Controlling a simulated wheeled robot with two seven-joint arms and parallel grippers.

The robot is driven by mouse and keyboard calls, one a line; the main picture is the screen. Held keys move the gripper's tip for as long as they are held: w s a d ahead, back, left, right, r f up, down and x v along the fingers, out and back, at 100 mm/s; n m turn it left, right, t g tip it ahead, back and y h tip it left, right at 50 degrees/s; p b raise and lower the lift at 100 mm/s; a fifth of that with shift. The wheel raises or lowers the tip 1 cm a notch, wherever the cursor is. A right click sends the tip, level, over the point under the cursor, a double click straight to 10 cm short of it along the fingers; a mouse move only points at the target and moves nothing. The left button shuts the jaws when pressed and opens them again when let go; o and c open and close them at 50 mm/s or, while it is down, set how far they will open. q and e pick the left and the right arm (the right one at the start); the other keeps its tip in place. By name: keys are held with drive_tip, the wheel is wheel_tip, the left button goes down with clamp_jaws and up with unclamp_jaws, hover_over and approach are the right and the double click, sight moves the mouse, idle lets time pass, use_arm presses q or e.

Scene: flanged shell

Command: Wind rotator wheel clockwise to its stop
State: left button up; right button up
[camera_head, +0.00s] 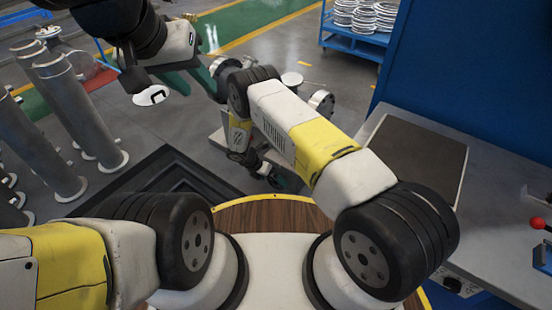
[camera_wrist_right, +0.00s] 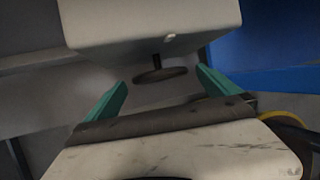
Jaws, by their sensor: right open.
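A dark round wheel (camera_wrist_right: 160,74) on a short shaft hangs under a pale box-shaped housing (camera_wrist_right: 150,25) in the right wrist view. I take it for the rotator wheel. My right gripper (camera_wrist_right: 161,80) is open, with its teal fingers on either side of the wheel in the picture; I see no contact. In the head view the right gripper is mostly hidden behind my right arm. A grey flanged shell (camera_head: 320,103) shows partly behind that arm.
Tall grey flanged pipes (camera_head: 85,115) stand at the left. A grey workbench (camera_head: 490,185) with a dark mat and a blue panel (camera_head: 470,70) are at the right. A blue rack (camera_head: 350,38) of metal rings stands at the back. Open floor lies behind the shell.

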sight(275, 182)
drive_tip(key=shift+x, duration=2.15)
drive_tip(key=c, duration=1.3)
drive_tip(key=shift+c, duration=0.2)
drive_tip(key=shift+y, duration=0.4)
drive_tip(key=shift+a+m+t+y, duration=0.1)
drive_tip(key=shift+m+t+y, duration=0.2)
drive_tip(key=shift+t+y, duration=0.75)
drive_tip(key=shift+w+m+t+y, duration=0.1)
drive_tip(key=shift+m+t+y, duration=0.2)
drive_tip(key=shift+t+y, duration=0.4)
drive_tip(key=shift+a+y, duration=0.1)
drive_tip(key=shift+y, duration=0.45)
